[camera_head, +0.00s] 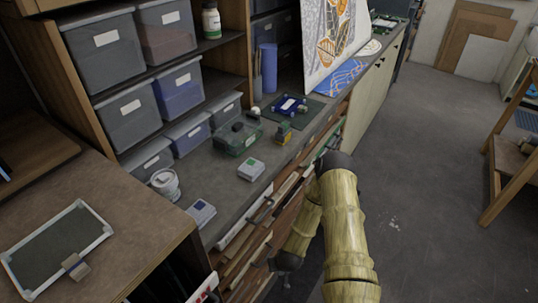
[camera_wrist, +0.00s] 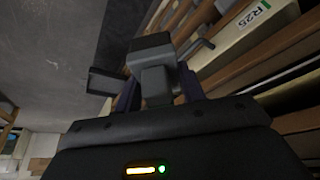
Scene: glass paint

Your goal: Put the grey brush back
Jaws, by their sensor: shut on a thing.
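My gripper (camera_wrist: 158,92) is shut on a dark grey, block-headed thing with a narrower stem, which I take to be the grey brush (camera_wrist: 151,48). Its stem sits between the two fingers and its wide head sticks out beyond them. No bristles can be made out. In the head view my arm reaches down in front of the drawers, and the held thing cannot be made out there. I cannot tell which spot the brush belongs to.
Flat drawers with handles line the bench front beside my gripper; one label (camera_wrist: 257,14) reads R25. The grey worktop (camera_head: 225,175) holds a green box (camera_head: 236,141), small devices and a white tub (camera_head: 165,184). A framed tray (camera_head: 45,245) lies lower left.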

